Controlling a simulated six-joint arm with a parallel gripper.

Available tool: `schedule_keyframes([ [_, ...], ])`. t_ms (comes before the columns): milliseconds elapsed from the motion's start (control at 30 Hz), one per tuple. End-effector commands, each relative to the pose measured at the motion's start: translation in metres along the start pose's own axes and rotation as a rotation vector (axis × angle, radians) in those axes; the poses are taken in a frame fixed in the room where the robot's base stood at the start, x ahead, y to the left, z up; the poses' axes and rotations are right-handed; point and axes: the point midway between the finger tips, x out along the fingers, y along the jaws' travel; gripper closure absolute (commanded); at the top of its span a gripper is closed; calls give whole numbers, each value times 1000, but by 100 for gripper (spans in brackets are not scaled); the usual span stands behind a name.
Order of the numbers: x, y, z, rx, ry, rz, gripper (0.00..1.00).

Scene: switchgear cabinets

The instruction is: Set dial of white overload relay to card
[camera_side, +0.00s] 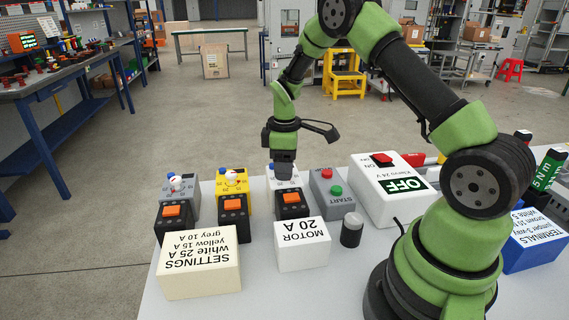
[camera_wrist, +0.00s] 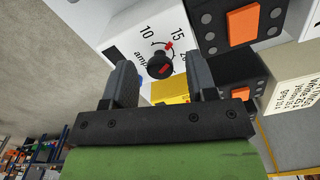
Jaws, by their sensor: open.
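The white overload relay (camera_side: 283,182) stands third from the left in the side view, partly hidden by my gripper (camera_side: 284,162). In the wrist view its white face (camera_wrist: 125,38) carries a black dial (camera_wrist: 159,66) with "amp" and the numbers 10, 15 and a partly hidden 20. A red mark lies by the 15 and another is on the knob; the exact setting is hard to read. My gripper (camera_wrist: 160,72) is open, its two jaws on either side of the dial, with no contact visible. The cream settings card (camera_side: 199,268) reads white 25 A, yellow 15 A, grey 10 A.
The yellow relay (camera_side: 233,181) and grey relay (camera_side: 180,187) stand to the left. Orange-buttoned black blocks (camera_side: 292,205) sit in front. A MOTOR 20 A block (camera_side: 302,250), a START box (camera_side: 328,191) and a white OFF box (camera_side: 385,205) are close by.

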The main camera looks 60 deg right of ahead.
Motion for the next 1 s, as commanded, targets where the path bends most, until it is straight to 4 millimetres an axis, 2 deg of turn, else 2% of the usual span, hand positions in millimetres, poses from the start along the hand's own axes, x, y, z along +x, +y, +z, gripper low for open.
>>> schedule_keyframes([
  [67, 0, 0, 0, 0, 0, 0, 48],
  [300, 0, 0, 0, 0, 0, 0, 97],
  [667, -1, 0, 0, 49, 0, 0, 96],
  [1000, -1, 0, 0, 288, 1, 1, 96],
])
